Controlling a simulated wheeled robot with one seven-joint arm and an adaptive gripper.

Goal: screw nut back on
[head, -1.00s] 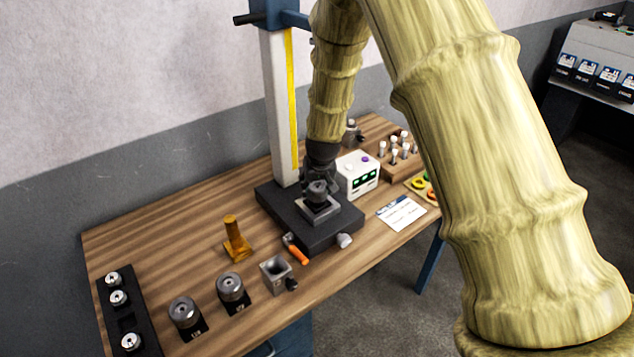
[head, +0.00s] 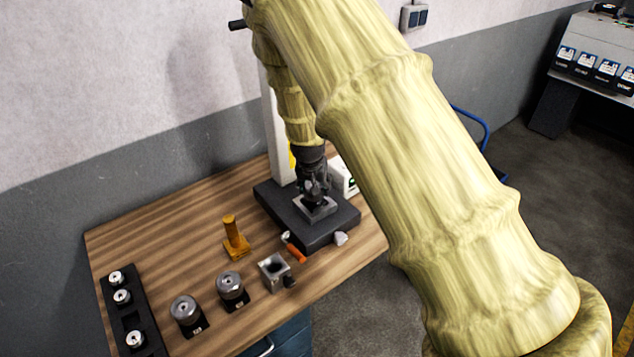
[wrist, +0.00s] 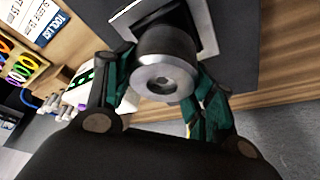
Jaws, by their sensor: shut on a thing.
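The nut (wrist: 165,75) is a dark round part with a shiny ring face and a central hole. In the wrist view it sits between the teal fingers of my gripper (wrist: 163,92), which is shut on it. It is over a square grey metal block (wrist: 205,25). In the head view my gripper (head: 315,188) points down at this block (head: 319,208), which stands on the black base (head: 330,232) of a column stand. The nut is mostly hidden there by the fingers. I cannot tell whether its thread is engaged.
A black rack (head: 128,318) holds silver parts. A pale column rises behind my gripper.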

